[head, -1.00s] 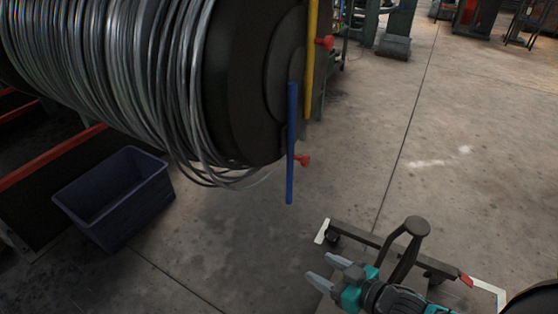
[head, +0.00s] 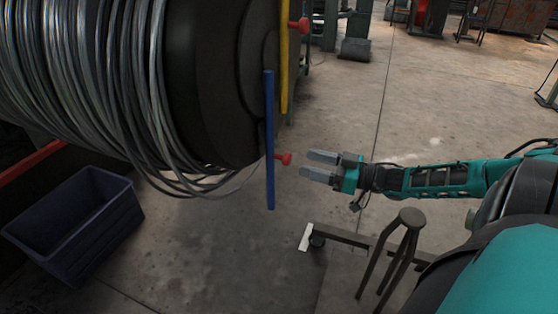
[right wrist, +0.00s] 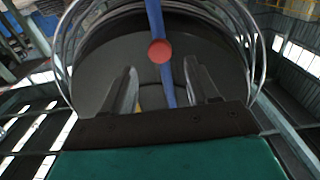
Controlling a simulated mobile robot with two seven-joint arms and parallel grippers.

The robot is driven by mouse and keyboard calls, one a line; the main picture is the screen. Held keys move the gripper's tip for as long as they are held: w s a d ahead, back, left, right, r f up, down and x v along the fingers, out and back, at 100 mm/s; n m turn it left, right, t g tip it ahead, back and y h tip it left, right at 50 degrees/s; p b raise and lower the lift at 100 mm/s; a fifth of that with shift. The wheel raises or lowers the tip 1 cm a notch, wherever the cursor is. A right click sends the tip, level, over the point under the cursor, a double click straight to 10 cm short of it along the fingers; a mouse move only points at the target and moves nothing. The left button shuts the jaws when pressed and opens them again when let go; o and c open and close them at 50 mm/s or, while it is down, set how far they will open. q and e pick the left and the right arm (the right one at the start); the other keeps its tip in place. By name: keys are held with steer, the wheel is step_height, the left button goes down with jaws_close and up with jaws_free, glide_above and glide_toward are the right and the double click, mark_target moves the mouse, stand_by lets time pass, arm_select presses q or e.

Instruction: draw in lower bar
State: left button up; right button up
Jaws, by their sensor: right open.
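The lower bar is a blue bar (head: 269,140) standing nearly upright against the dark end face of the drum (head: 225,85). A red knob (head: 284,158) sticks out from it to the right in the head view. My right gripper (head: 306,164) is open and empty, just right of the knob and apart from it. In the right wrist view the red knob (right wrist: 160,51) lies ahead of and between the open fingers, with the blue bar (right wrist: 154,18) behind it. A yellow bar (head: 284,60) with its own red knob (head: 298,25) is higher up. My left gripper is not in view.
Loose wire coils (head: 150,100) hang from the drum. A dark blue bin (head: 75,225) stands on the floor at lower left. A low wheeled frame (head: 345,236) and a dark stool (head: 411,218) stand below my right arm. Open floor lies to the right.

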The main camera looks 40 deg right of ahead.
mark_target(290, 158)
steer(key=b+x, duration=0.2)
steer(key=x, duration=0.5)
steer(key=shift+w+a, duration=0.15)
steer(key=shift+w, duration=0.05)
steer(key=shift+w+a+b, duration=0.3)
steer(key=shift+w+b, duration=0.1)
steer(key=shift+w, duration=0.2)
steer(key=shift+c, duration=0.2)
jaws_close()
